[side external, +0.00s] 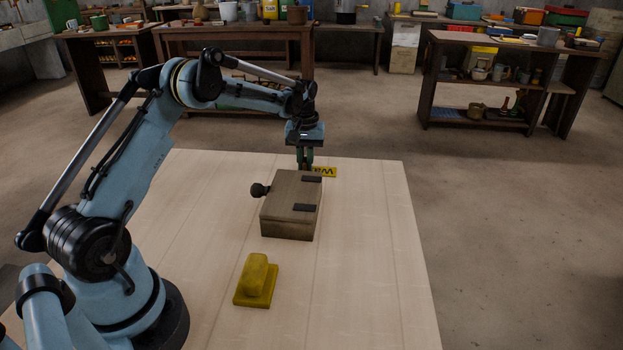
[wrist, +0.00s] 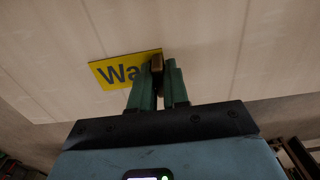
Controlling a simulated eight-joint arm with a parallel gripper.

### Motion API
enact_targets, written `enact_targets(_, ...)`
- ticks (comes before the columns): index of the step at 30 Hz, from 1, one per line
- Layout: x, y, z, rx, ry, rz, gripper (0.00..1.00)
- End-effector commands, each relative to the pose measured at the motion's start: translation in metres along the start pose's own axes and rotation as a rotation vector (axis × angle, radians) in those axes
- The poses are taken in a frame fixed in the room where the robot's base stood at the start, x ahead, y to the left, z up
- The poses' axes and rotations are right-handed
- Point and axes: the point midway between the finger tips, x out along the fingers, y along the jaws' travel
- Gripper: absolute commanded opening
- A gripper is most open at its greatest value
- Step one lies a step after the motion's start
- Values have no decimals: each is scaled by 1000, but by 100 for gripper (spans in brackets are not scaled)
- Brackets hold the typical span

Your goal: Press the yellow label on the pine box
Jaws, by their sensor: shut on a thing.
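The pine box (side external: 289,212) is a brown-grey block on the pale table, with two dark plates on top and a black knob at its left. The yellow label (side external: 325,171) with dark lettering shows just beyond the box's far edge. In the wrist view the label (wrist: 112,71) reads "Wa", its right part hidden by my fingers. My gripper (side external: 304,163) is at the label, with green fingers pointing down. In the wrist view my gripper (wrist: 160,68) is shut on a small brown piece (wrist: 157,62) at the label's right. Whether the label touches the table is unclear.
A yellow-green block with a wide base (side external: 257,279) stands on the table in front of the box. The table (side external: 372,245) is clear to the right. Workbenches and shelves (side external: 490,85) stand far behind, off the table.

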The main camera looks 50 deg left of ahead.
Motion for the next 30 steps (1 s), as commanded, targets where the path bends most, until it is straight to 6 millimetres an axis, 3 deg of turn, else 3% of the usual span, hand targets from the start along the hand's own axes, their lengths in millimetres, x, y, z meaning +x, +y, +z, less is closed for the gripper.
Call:
enact_targets(5,-8,0,0,0,0,0,0)
enact_targets(11,-39,0,0,0,0,0,0)
enact_targets(21,-84,43,61,5,0,0,0)
enact_targets(30,-107,64,91,-3,0,0,0)
